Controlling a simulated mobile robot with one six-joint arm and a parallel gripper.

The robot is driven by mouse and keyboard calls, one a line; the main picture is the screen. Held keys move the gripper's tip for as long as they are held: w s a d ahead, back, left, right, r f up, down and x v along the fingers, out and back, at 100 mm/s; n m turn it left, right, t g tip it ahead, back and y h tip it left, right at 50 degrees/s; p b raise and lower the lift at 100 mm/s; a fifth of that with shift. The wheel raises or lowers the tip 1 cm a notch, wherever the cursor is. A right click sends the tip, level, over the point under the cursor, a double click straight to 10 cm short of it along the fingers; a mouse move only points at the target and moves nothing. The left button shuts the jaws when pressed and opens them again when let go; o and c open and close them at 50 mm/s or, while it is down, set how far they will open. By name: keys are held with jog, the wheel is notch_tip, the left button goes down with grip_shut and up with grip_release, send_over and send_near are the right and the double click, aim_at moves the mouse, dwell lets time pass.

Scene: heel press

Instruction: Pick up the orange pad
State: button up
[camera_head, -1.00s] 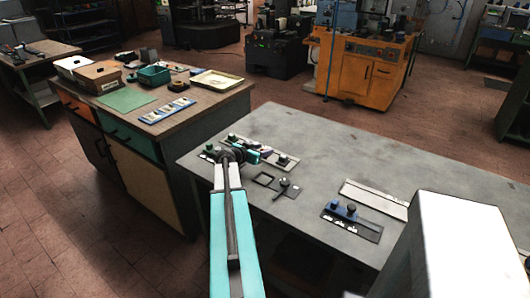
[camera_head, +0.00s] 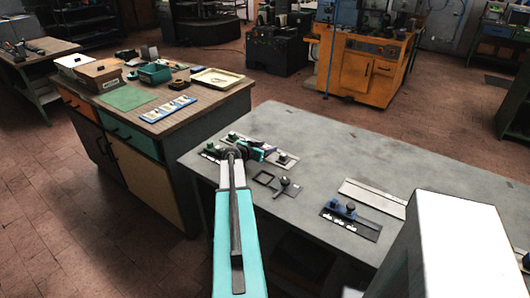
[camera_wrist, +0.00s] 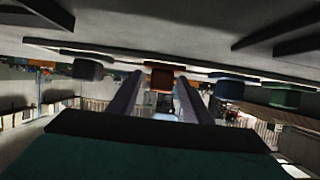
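The orange pad (camera_wrist: 160,83) is a small reddish-orange block in the wrist view, near the middle, on the underside of the pale surface along the picture's top. My gripper (camera_wrist: 158,100) shows two grey fingers standing apart, one on each side of the pad's outline. The pad appears beyond or between the fingertips; contact cannot be told. In the head view my gripper (camera_head: 268,151) is low over the grey table's left end, among small fixtures. The orange pad cannot be made out there, perhaps hidden by the gripper.
The wrist view also shows a dark pad (camera_wrist: 88,69) left and a green pad (camera_wrist: 284,98) right. On the grey table (camera_head: 330,150) are a blue-knobbed fixture (camera_head: 350,212) and a flat plate (camera_head: 372,198). A wooden bench (camera_head: 215,100) stands left. The table's back middle is clear.

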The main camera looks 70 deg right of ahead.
aim_at(266, 146)
jog(key=c, duration=1.1)
jog(key=shift+o, duration=0.2)
jog(key=shift+r, duration=0.15)
jog(key=shift+r+b, duration=0.45)
jog(key=shift+r, duration=0.25)
jog(key=shift+r+b, duration=0.35)
jog(key=shift+r, duration=0.5)
jog(key=s+a+b, duration=0.1)
jog(key=a, duration=0.3)
jog(key=s+a+r+b, duration=0.1)
jog(key=a, duration=0.3)
jog(key=s+a+b, duration=0.1)
jog(key=s+a, duration=0.1)
jog(key=a, duration=0.2)
jog(key=shift+a+r+b, duration=0.15)
jog(key=shift+a+b, duration=0.1)
jog(key=shift+b, duration=0.1)
jog(key=shift+s+a+r+p, duration=0.1)
jog(key=shift+a+r+p, duration=0.15)
jog(key=shift+p, duration=0.3)
jog(key=p, duration=0.1)
jog(key=a+p, duration=0.1)
jog(key=p, duration=0.1)
jog(key=shift+s+r, duration=0.1)
jog(key=shift+s, duration=0.1)
jog(key=shift+s+a+p, duration=0.15)
jog(key=shift+a+p, duration=0.4)
jog(key=shift+p, duration=0.6)
